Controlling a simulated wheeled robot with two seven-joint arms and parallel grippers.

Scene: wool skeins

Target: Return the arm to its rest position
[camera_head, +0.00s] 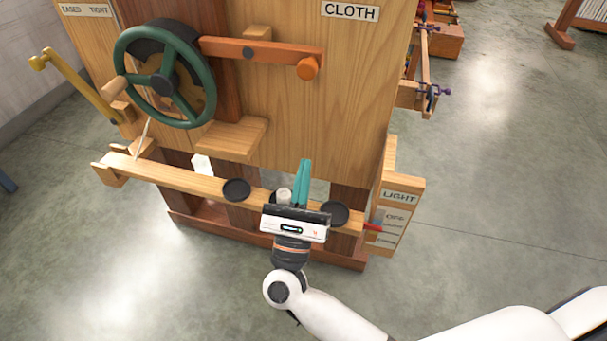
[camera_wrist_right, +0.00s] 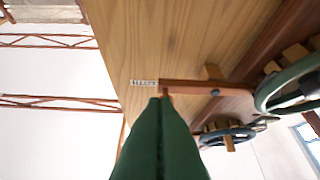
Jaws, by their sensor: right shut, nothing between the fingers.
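My right gripper (camera_head: 304,163) has long green fingers. They are pressed together with nothing between them. It reaches in from the lower right in the head view, and its fingers point up toward the wooden machine, in front of or over its low rail. The same shut fingers fill the lower middle of the right wrist view (camera_wrist_right: 160,100). Whether the gripper touches the rail or the panel cannot be told. It partly hides the rail and a small white cylinder (camera_head: 284,195). My left gripper is not in view.
The wooden machine carries a green handwheel (camera_head: 161,75), an orange-tipped lever (camera_head: 275,51) and a yellow lever (camera_head: 78,84). Black discs (camera_head: 236,190) sit on the low rail (camera_head: 175,176). A panel marked LIGHT (camera_head: 402,210) stands right. Open floor (camera_head: 490,180) lies to the right.

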